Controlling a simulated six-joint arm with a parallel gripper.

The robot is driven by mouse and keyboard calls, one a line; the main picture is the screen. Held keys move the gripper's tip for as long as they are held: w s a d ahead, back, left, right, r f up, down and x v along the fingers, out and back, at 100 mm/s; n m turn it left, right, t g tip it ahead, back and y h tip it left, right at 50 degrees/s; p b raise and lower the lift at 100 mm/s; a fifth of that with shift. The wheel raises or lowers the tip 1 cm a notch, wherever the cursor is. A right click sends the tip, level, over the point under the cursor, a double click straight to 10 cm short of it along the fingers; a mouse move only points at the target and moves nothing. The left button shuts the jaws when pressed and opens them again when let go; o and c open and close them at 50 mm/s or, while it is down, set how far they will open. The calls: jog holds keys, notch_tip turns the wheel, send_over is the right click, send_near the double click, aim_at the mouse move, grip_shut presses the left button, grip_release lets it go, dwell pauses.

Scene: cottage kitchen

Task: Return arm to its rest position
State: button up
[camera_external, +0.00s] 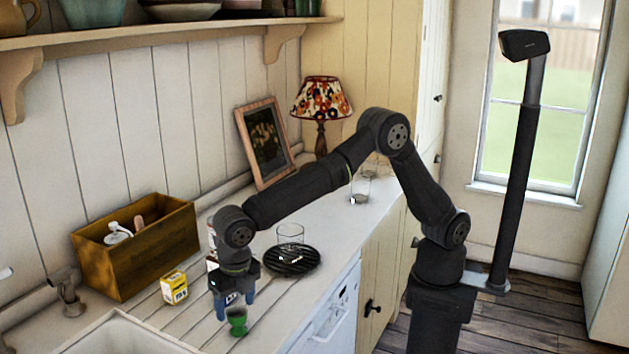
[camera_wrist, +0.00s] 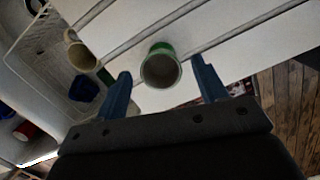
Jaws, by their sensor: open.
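My gripper (camera_external: 234,300) points down over the front of the counter, with its arm stretched out from the base at the right. In the wrist view its two blue fingers (camera_wrist: 160,92) are spread apart. A small green cup (camera_external: 237,321) stands on the counter just at the fingertips in the external view. No contact between fingers and cup can be made out.
A wooden box (camera_external: 150,255) and a yellow carton (camera_external: 174,287) stand left of my gripper. A glass (camera_external: 290,238) stands on a dark round trivet (camera_external: 302,265) to its right. The sink (camera_external: 125,335) is at the front left. A lamp (camera_external: 321,100) and picture frame (camera_external: 264,143) stand behind.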

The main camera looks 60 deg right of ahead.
aim_at(237, 315)
jog(key=shift+f, duration=1.95)
notch_tip(237, 315, up, 12)
jog(key=s, duration=0.1)
jog(key=f, duration=0.8)
jog(key=w+f, duration=0.1)
jog(key=f, duration=0.3)
jog(key=shift+f, duration=0.35)
notch_tip(237, 315, up, 22)
jog(key=f, duration=0.1)
jog(key=w+d+m, duration=0.2)
jog(key=w+d, duration=0.5)
jog(key=d, duration=0.4)
jog(key=w+d+r+m, duration=0.1)
jog(key=w+d+m, duration=0.1)
jog(key=w+d, duration=0.5)
jog(key=w+d+m, duration=0.2)
jog(key=w+d, duration=0.6)
jog(key=d, duration=0.8)
jog(key=shift+d+r+m+h, duration=0.2)
jog(key=shift+d+m+h, duration=0.1)
jog(key=shift+m, duration=0.1)
